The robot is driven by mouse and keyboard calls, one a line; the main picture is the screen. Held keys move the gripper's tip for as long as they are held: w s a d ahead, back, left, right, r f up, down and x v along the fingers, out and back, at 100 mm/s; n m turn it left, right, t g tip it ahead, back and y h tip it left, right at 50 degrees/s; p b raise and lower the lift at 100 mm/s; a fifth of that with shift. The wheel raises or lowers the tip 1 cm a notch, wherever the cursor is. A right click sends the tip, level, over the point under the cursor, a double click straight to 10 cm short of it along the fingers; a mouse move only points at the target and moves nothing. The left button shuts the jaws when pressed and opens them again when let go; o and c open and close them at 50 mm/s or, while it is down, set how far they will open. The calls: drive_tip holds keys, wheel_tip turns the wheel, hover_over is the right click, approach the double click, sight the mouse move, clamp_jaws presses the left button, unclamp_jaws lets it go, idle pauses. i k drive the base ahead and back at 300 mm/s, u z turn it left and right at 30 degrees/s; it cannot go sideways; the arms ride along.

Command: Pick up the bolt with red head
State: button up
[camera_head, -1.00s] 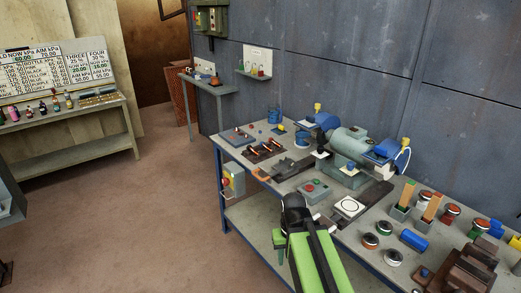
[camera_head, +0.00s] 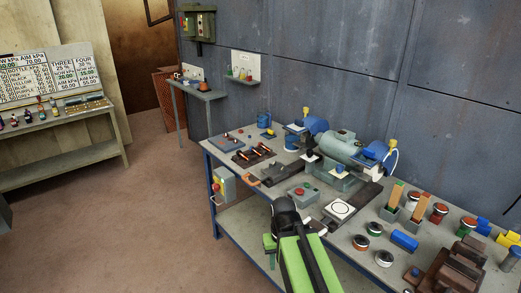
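The workbench (camera_head: 232,160) stands ahead with many small items on it. Small red spots show at its far left end, near a flat blue-grey plate (camera_head: 225,143); they are too small to tell whether one is a bolt with a red head. A dark rack (camera_head: 240,160) with orange-red rods lies just in front of them. My green and black arm (camera_head: 296,262) rises from the bottom of the view before the bench's front edge. My gripper's fingers cannot be made out.
A blue and grey grinder-like machine (camera_head: 338,146) stands at the back of the bench. The floor (camera_head: 110,225) at left is clear.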

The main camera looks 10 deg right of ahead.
sight(259, 144)
drive_tip(key=u, duration=0.35)
drive_tip(key=i, duration=0.95)
drive_tip(key=u, duration=0.85)
drive_tip(key=i, duration=1.15)
drive_tip(key=u, duration=0.35)
